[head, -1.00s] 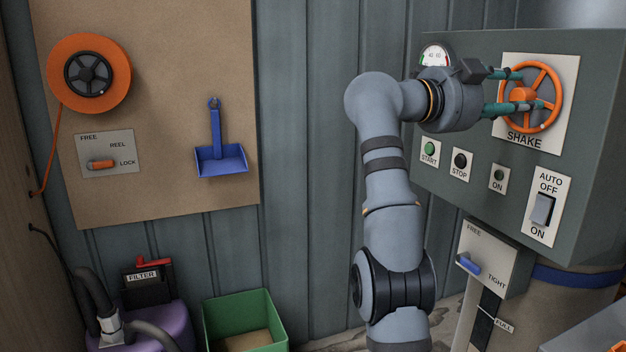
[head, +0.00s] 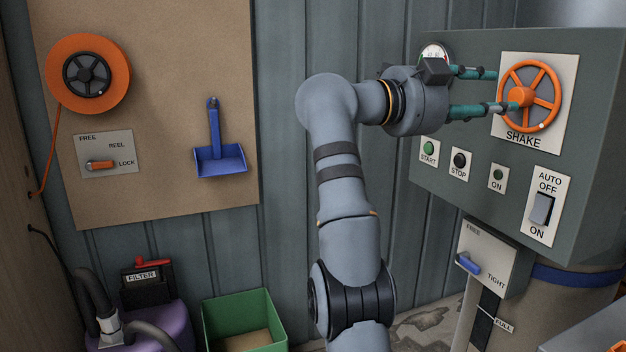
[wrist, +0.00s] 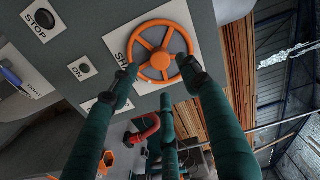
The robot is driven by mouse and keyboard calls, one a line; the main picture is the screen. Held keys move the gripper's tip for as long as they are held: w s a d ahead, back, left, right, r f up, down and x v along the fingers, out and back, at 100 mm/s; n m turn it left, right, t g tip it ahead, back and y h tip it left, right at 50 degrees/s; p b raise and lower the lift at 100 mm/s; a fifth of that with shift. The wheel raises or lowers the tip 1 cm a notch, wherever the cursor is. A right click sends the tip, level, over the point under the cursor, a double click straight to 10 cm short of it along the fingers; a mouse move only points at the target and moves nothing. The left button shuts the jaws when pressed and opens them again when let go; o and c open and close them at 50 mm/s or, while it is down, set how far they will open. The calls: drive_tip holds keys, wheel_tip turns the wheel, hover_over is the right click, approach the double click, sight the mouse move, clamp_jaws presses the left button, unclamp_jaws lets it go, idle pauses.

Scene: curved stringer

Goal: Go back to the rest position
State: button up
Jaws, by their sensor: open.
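My gripper (head: 502,92) is open, its teal fingers pointing at the orange SHAKE handwheel (head: 530,96) on the grey-green control box. In the head view the fingertips are at the left side of the wheel; the lower one overlaps its left rim in the picture. In the wrist view the gripper (wrist: 160,78) has its fingers spread, with the wheel (wrist: 161,50) ahead between and beyond the tips. Nothing is held between the fingers. I cannot tell the exact gap from tips to wheel.
The control box (head: 603,150) carries START (head: 429,148) and STOP (head: 460,160) buttons and a rocker switch (head: 542,209) below the wheel. A FREE/TIGHT lever (head: 467,263) is lower down. A board (head: 160,30) with an orange reel (head: 88,74) and blue dustpan (head: 220,160) hangs left.

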sight(515, 97)
drive_tip(key=x, duration=0.6)
drive_tip(key=shift+w+d, duration=0.2)
drive_tip(key=shift+d, duration=0.1)
drive_tip(key=shift+n, duration=0.8)
drive_tip(key=n, duration=0.3)
drive_tip(key=shift+s+a+r+n, duration=0.1)
drive_tip(key=shift+a+r+n, duration=0.05)
drive_tip(key=shift+a+n, duration=0.15)
drive_tip(key=n, duration=0.1)
drive_tip(key=n+p, duration=0.1)
drive_tip(key=n, duration=0.1)
drive_tip(key=shift+d+n, duration=0.2)
drive_tip(key=shift+n, duration=0.1)
drive_tip(key=n+p, duration=0.1)
drive_tip(key=n, duration=0.2)
drive_tip(key=shift+r, duration=0.1)
drive_tip(key=n+p, duration=0.3)
drive_tip(key=n, duration=0.3)
drive_tip(key=shift+r+n, duration=0.1)
drive_tip(key=shift+n, duration=0.2)
drive_tip(key=n+p, duration=0.1)
drive_tip(key=n, duration=0.1)
drive_tip(key=n+p, duration=0.1)
drive_tip(key=shift+f+n+p, duration=0.25)
drive_tip(key=shift+n+p, duration=0.05)
drive_tip(key=shift+n, duration=0.1)
drive_tip(key=shift+a, duration=0.1)
